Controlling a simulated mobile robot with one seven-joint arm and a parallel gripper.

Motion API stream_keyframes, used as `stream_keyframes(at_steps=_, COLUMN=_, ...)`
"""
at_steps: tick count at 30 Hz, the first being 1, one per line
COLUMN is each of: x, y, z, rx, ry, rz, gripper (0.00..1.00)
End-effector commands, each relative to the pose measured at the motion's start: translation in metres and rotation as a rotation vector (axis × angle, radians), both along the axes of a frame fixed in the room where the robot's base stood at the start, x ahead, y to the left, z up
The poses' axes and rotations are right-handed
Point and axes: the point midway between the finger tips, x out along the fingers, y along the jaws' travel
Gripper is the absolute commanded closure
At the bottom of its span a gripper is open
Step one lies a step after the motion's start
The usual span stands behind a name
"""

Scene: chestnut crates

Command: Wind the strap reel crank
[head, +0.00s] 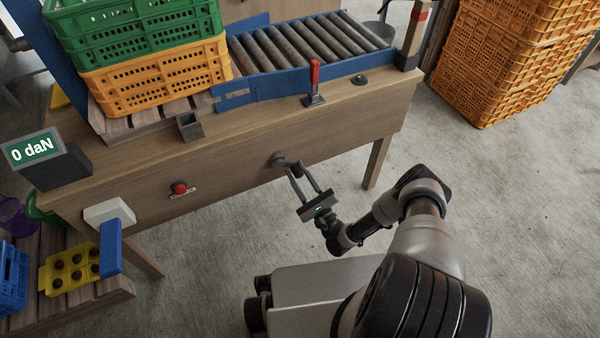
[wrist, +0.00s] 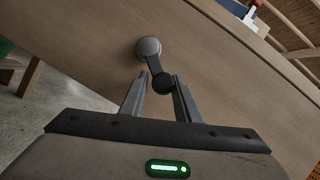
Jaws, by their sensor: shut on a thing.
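The strap reel crank is on the front panel of the wooden bench, with a round grey hub (head: 279,158) and a short dark arm. In the wrist view the hub (wrist: 148,48) is up and left of the dark round knob (wrist: 163,84), so the arm slants down to the right. My gripper (head: 297,171) is at the knob, and in the wrist view its two fingers (wrist: 160,82) are on either side of it, shut on it. The exact contact is partly hidden by the fingers. A display (head: 33,150) on the bench reads 0 daN.
A red-handled lever (head: 314,82) and a roller conveyor (head: 305,45) are on the bench top. A green crate (head: 135,35) sits on an orange crate (head: 160,80). A red button (head: 180,188) is left of the crank. Orange crates (head: 515,60) stand at right; floor between is clear.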

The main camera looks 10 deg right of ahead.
Motion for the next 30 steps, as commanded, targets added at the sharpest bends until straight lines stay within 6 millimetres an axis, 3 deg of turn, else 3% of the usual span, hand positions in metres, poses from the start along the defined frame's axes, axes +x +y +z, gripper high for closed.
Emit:
stream_keyframes(at_steps=1, x=0.001, y=0.001, z=0.008, rx=0.014, ry=-0.018, rz=0.001, gripper=1.0)
stream_keyframes(at_steps=9, x=0.001, y=0.001, z=0.009, rx=0.012, ry=-0.019, rz=0.001, gripper=1.0)
stream_keyframes(at_steps=10, x=0.001, y=0.001, z=0.009, rx=0.012, ry=-0.019, rz=0.001, gripper=0.68)
stream_keyframes(at_steps=12, x=0.001, y=0.0, z=0.008, rx=0.011, ry=-0.017, rz=-0.001, gripper=0.57)
stream_keyframes(at_steps=23, x=0.001, y=-0.001, z=0.01, rx=0.007, ry=-0.012, rz=-0.002, gripper=0.57)
stream_keyframes(at_steps=30, x=0.003, y=-0.001, z=0.056, rx=0.011, ry=-0.02, rz=-0.003, gripper=0.57)
